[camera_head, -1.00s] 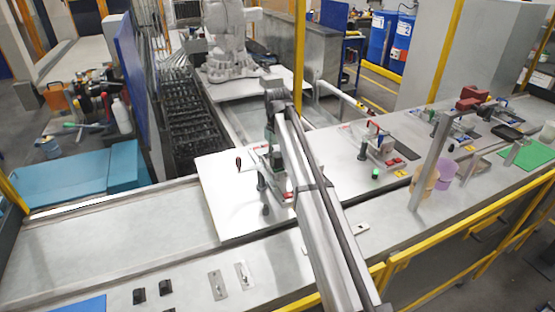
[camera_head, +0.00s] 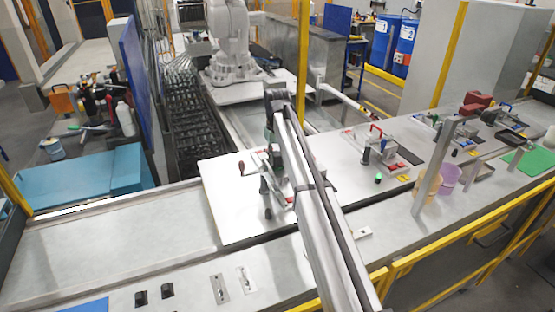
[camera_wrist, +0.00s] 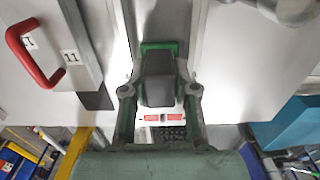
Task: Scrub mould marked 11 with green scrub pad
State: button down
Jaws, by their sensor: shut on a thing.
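The mould marked 11 (camera_wrist: 84,62) is at the left of the wrist view, a grey block with a red handle (camera_wrist: 35,60) and white labels reading 1 and 11. My gripper (camera_wrist: 160,92) has its fingers closed on either side of a dark block with a green edge, the green scrub pad (camera_wrist: 160,46). The pad is to the right of the mould in that view, apart from it. Whether it touches any surface is unclear. In the head view my gripper (camera_head: 273,165) is over the white board (camera_head: 225,205), and my arm hides much of the mould there.
Further right on the bench are another fixture with a red handle (camera_head: 376,134), a purple cup (camera_head: 447,178) and a green mat (camera_head: 528,162). A metal post (camera_head: 432,165) stands near the cup. Yellow rails run along the front. Bench at the left is mostly clear.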

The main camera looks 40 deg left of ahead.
jog(key=shift+w+a, duration=0.25)
jog(key=shift+a, duration=0.2)
jog(key=shift+s+d, duration=0.1)
jog(key=shift+s+d, duration=0.25)
jog(key=shift+d, duration=0.25)
jog(key=shift+s+d, duration=0.25)
jog(key=shift+d, duration=0.2)
jog(key=shift+s+d+r+p, duration=0.1)
jog(key=shift+s+d+p, duration=0.35)
jog(key=shift+d, duration=0.5)
jog(key=shift+s+d, duration=0.3)
jog(key=shift+d, duration=0.2)
jog(key=shift+s+d, duration=0.3)
jog(key=shift+d, duration=0.2)
jog(key=shift+w+a, duration=0.1)
jog(key=shift+a, duration=0.05)
